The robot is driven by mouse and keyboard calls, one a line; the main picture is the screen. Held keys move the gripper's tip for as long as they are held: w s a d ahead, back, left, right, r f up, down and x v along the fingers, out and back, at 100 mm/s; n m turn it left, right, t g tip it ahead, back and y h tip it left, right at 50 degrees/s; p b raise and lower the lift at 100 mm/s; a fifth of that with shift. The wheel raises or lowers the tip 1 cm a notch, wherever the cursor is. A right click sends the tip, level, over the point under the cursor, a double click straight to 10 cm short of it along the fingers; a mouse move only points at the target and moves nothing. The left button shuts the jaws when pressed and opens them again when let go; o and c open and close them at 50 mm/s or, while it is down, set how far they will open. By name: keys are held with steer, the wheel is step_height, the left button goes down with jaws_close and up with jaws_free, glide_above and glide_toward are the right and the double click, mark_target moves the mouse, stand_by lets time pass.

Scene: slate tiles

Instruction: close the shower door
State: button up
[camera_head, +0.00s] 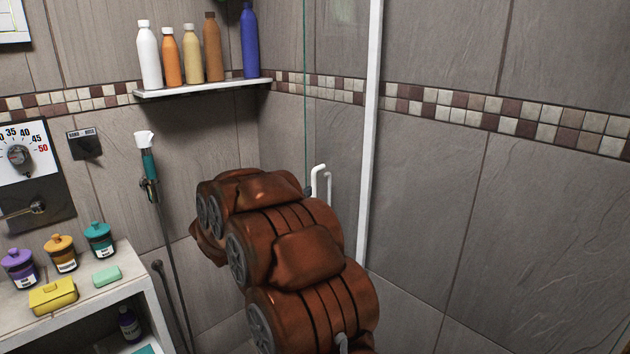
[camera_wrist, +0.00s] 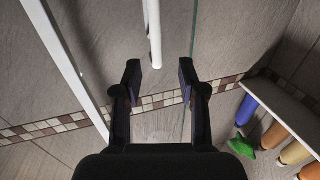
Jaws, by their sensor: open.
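The shower door is a clear glass panel (camera_head: 338,80) with a greenish edge and a white upright frame (camera_head: 371,130) beside it. Its white bar handle (camera_head: 319,178) shows just above my arm in the head view. In the wrist view the handle (camera_wrist: 153,35) comes down from the top edge, and its end appears between the tips of my gripper (camera_wrist: 160,72). My gripper is open, with one dark finger on each side of the handle's line. I cannot tell whether the handle is inside the jaws or just beyond them. In the head view my arm hides my gripper.
A corner shelf (camera_head: 200,88) holds several bottles. A hand shower (camera_head: 146,160) hangs on the left wall. A white cabinet (camera_head: 100,296) at lower left carries jars, a yellow box (camera_head: 53,296) and a green soap bar (camera_head: 107,275). The tiled wall at right is bare.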

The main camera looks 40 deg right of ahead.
mark_target(313, 183)
steer(key=p+x, duration=0.1)
steer(key=x, duration=0.7)
steer(key=shift+s+d+f, duration=0.1)
steer(key=shift+d+f, duration=0.1)
steer(key=shift+d, duration=0.05)
steer(key=shift+s+a+r, duration=0.15)
steer(key=shift+a+r, duration=0.1)
steer(key=shift+a, duration=0.05)
steer(key=shift+c, duration=0.3)
steer(key=c, duration=0.5)
steer(key=shift+c, duration=0.9)
jaws_close()
steer(key=shift+d+f, duration=0.1)
steer(key=shift+f, duration=0.05)
